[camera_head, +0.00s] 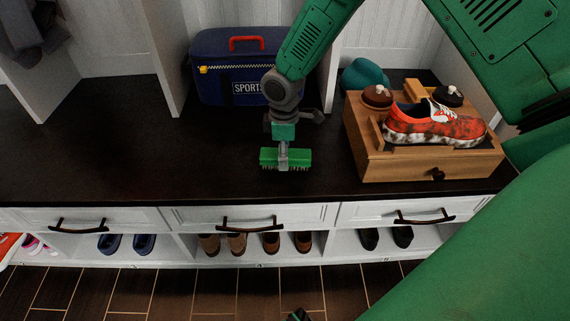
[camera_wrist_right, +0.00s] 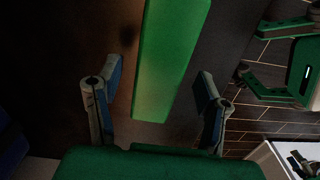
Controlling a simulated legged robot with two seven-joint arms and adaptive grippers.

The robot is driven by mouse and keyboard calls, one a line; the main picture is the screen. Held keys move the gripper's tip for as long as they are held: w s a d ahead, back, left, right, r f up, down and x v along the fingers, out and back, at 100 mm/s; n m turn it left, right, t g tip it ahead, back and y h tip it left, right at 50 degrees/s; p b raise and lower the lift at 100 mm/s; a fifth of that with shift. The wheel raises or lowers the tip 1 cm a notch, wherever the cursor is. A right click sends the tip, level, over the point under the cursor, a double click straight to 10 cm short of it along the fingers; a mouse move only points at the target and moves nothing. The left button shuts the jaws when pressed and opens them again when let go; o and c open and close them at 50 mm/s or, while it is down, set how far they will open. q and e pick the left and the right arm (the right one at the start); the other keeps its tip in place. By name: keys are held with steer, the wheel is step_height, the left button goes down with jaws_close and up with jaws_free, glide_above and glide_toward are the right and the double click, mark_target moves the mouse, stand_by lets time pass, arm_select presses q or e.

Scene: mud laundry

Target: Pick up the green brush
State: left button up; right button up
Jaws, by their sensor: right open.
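The green brush (camera_head: 299,156) is near the front edge of the dark bench top, long side left to right, bristles down. My right gripper (camera_head: 284,152) is right over its middle, with one grey finger in front of the brush. In the right wrist view the brush (camera_wrist_right: 172,55) runs between the two fingers of the right gripper (camera_wrist_right: 160,82). The fingers are open, with a gap on each side of the brush. My left gripper (camera_wrist_right: 262,58) shows at the right of the wrist view, fingers apart and empty, over the floor.
A wooden shoe-care box (camera_head: 400,170) with a red shoe (camera_head: 430,128) on it stands to the right. A blue sports bag (camera_head: 220,75) is behind, with a teal cap (camera_head: 362,75) at its right. The bench (camera_head: 110,140) is clear on the left. Drawers with handles run below.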

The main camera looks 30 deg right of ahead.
steer(key=shift+a+f, duration=0.25)
steer(key=shift+f, duration=0.6)
steer(key=shift+d, duration=0.45)
steer(key=shift+d+f, duration=0.15)
steer(key=shift+d, duration=0.15)
steer(key=c, duration=1.3)
steer(key=shift+a+r, duration=0.2)
steer(key=shift+a, duration=0.35)
steer(key=shift+r, duration=0.3)
steer(key=r+p, duration=0.1)
steer(key=r, duration=0.1)
steer(key=r+p, duration=0.1)
steer(key=r, duration=0.2)
steer(key=r+p, duration=0.1)
steer(key=r, duration=0.2)
steer(key=shift+d+r+p, duration=0.25)
steer(key=shift+d+p, duration=0.05)
steer(key=shift+p, duration=0.1)
steer(key=shift+a+r, duration=0.1)
steer(key=shift+r, duration=0.2)
arm_select(q)
step_height(320, 180, up, 3)
steer(key=shift+r, duration=0.1)
arm_select(e)
steer(key=shift+a+r, duration=0.1)
